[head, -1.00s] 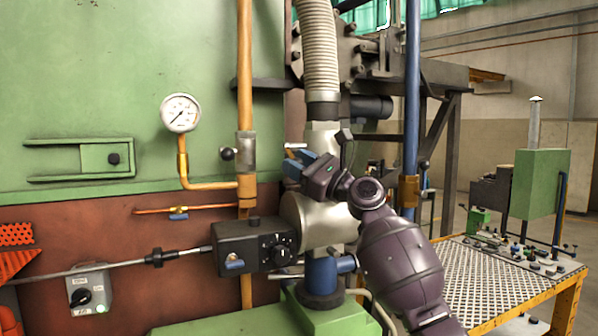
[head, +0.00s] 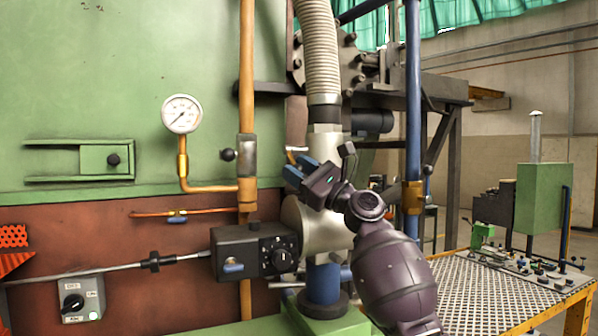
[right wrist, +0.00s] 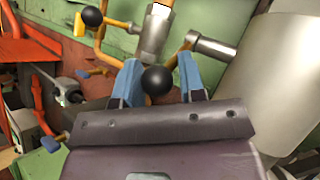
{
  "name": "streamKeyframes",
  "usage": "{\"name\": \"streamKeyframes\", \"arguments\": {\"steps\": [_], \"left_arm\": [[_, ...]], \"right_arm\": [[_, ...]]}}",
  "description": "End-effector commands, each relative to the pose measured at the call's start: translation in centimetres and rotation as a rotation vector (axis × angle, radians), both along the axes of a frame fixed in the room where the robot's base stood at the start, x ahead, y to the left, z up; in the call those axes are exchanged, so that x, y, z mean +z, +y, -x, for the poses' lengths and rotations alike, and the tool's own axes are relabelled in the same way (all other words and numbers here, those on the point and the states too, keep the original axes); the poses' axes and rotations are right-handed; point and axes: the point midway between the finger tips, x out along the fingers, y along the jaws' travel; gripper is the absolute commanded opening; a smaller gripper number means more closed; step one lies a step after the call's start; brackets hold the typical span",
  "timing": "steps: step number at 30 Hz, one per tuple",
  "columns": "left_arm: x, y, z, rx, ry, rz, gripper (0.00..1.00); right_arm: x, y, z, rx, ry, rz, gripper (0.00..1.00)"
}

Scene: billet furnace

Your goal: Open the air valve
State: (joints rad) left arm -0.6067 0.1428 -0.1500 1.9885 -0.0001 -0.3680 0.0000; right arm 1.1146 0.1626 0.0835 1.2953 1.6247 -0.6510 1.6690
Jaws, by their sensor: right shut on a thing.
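The air valve lever (right wrist: 181,47) is a short yellow-orange arm with a black ball knob (right wrist: 158,80), joined to a silver stub (right wrist: 213,45) beside the large pale pipe. A bit of orange also shows just above the fingertips in the head view (head: 291,154). My right gripper (head: 297,170) is in front of the pale vertical pipe (head: 325,146). In the right wrist view its blue fingers (right wrist: 158,90) are on both sides of the ball knob and closed on it. In the head view the gripper hides the knob. My left gripper is not in view.
A second black knob (head: 227,154) is on the orange pipe's valve at left. A pressure gauge (head: 182,114), a black control box (head: 250,252) and a switch box (head: 82,299) are nearby. A blue pipe (head: 412,110) and a perforated-top table (head: 490,290) stand at right.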

Motion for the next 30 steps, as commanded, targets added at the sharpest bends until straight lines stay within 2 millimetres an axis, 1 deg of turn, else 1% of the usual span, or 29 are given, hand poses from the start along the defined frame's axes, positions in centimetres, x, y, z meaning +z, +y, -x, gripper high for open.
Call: {"name": "streamKeyframes", "arguments": {"steps": [1,2,3,6,14,17,20,30], "left_arm": [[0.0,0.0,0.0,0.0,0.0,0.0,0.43],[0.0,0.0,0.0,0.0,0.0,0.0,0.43],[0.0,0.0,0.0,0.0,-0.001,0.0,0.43],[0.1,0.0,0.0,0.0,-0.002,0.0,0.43],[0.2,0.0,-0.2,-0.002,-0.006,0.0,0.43],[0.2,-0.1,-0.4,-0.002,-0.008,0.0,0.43],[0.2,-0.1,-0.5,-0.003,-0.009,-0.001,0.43],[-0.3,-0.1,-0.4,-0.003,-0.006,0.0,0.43]], "right_arm": [[-0.2,0.2,0.1,0.005,0.002,0.005,0.0],[-0.2,0.2,0.1,0.005,0.002,0.005,0.4],[-0.2,0.2,0.1,0.005,0.002,0.005,0.46],[-0.1,0.2,0.0,0.004,0.001,0.003,0.6],[-0.1,0.0,0.0,0.002,0.001,0.001,0.6],[-0.3,-0.3,0.2,0.001,0.0,0.001,0.6],[-0.9,-1.1,0.7,0.0,0.001,0.001,0.6],[-3.9,-5.5,3.5,0.0,0.002,0.003,0.6]]}}
